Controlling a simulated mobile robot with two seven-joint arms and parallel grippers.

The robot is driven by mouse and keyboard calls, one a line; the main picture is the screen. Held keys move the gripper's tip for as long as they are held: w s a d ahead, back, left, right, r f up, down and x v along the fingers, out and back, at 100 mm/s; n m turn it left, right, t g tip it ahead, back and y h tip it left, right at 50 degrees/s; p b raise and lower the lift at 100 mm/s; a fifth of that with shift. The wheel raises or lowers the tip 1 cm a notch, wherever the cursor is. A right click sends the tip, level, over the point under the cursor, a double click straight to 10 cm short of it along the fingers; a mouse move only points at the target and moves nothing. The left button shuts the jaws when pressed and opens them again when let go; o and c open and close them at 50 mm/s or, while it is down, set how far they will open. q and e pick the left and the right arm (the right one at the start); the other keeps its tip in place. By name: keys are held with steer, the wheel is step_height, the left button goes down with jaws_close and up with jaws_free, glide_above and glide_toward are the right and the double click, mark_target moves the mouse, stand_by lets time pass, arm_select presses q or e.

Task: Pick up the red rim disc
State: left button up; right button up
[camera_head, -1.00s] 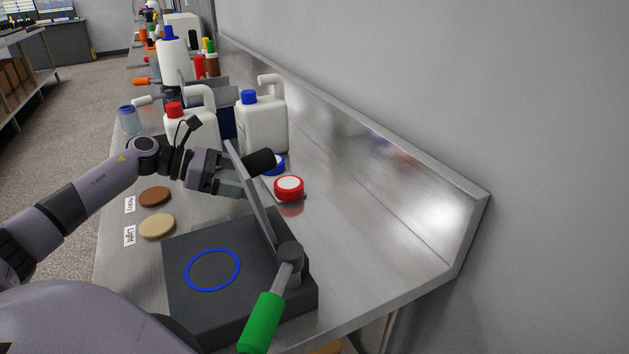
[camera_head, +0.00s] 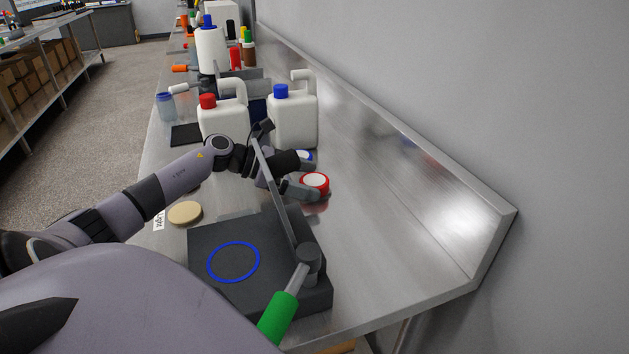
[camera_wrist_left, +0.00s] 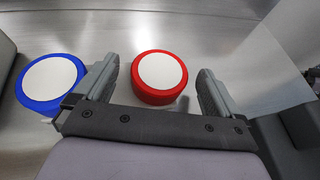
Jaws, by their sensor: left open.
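The red rim disc (camera_head: 315,182), with a white top, lies flat on the metal bench beyond the black press. In the left wrist view the red rim disc (camera_wrist_left: 158,76) shows between the two finger lines, slightly ahead, with a gap on each side. My left gripper (camera_head: 303,180) is open and empty, beside the disc; it also shows in the left wrist view (camera_wrist_left: 156,78). The press's raised grey plate hides part of it in the head view. My right gripper is not in view.
A blue rim disc (camera_wrist_left: 49,82) lies just left of the left finger. The black press (camera_head: 215,285) with a green handle (camera_head: 278,318) stands in front. White jugs (camera_head: 222,122) (camera_head: 293,122) stand behind. The bench at right is clear up to its raised back edge.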

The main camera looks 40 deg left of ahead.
arm_select(q)
steer(key=shift+w+d+f, duration=0.15)
steer(key=shift+w+d, duration=0.05)
steer(key=shift+d, duration=0.05)
steer(key=c, duration=1.1)
steer(key=shift+c, duration=0.2)
